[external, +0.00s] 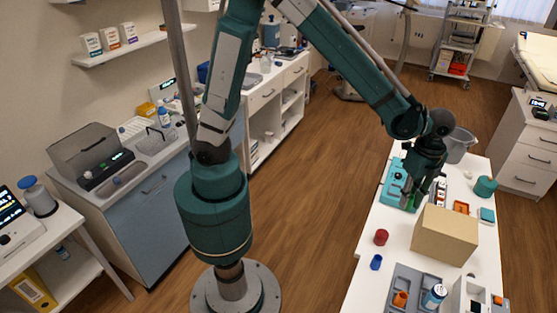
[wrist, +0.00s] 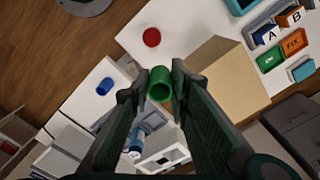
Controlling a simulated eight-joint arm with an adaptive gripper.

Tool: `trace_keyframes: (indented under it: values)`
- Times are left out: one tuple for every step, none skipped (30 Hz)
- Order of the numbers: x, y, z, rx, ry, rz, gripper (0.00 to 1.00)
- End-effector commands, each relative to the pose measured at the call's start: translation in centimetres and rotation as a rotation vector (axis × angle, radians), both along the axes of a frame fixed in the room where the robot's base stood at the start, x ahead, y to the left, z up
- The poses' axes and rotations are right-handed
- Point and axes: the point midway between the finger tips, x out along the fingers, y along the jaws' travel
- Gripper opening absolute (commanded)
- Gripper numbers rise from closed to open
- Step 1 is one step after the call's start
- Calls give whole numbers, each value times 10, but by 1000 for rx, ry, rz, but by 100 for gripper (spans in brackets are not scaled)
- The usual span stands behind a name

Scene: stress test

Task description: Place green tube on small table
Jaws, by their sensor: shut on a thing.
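The green tube (wrist: 160,88) is held between the fingertips of my gripper (wrist: 157,84) in the wrist view, its open round end showing. In the external view my gripper (external: 413,190) is over the far left part of a long white table (external: 352,290), beside a cardboard box. The tube is hard to make out there against the dark fingers. I cannot tell which surface is the small table.
The cardboard box (external: 446,235) stands close to my gripper. A red cap (external: 381,237), a blue cup (external: 376,262), a grey tray (external: 398,280) and a teal tray (external: 392,190) are on the white table. A grey bucket (external: 460,146) is at its far end.

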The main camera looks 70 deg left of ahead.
Motion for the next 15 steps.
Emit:
trace_keyframes:
  values:
    - [-8, -11, 2, 0, 0, -46, 9]
    - [-12, -17, 2, 0, 0, -76, 9]
    - [-18, -24, 2, 0, 0, -115, 9]
    - [-22, -30, 2, 0, 0, -143, 9]
    - [-27, -35, 2, 0, 0, -172, 9]
    - [-33, -43, 2, 0, 0, -211, 9]
    - [-37, -48, 2, 0, 0, -239, 9]
    - [-42, -54, 2, 0, 0, -269, 9]
    - [-48, -60, 2, 0, 0, -308, 9]
    - [-53, -66, 2, 0, 0, -336, 9]
    - [-58, -71, 2, 0, 0, -366, 9]
    - [-64, -78, 2, -1, 0, -404, 9]
    - [-69, -83, 2, -1, 0, -432, 9]
    - [-74, -88, 2, -1, 0, -462, 9]
    - [-80, -94, 2, -1, 0, -500, 9]
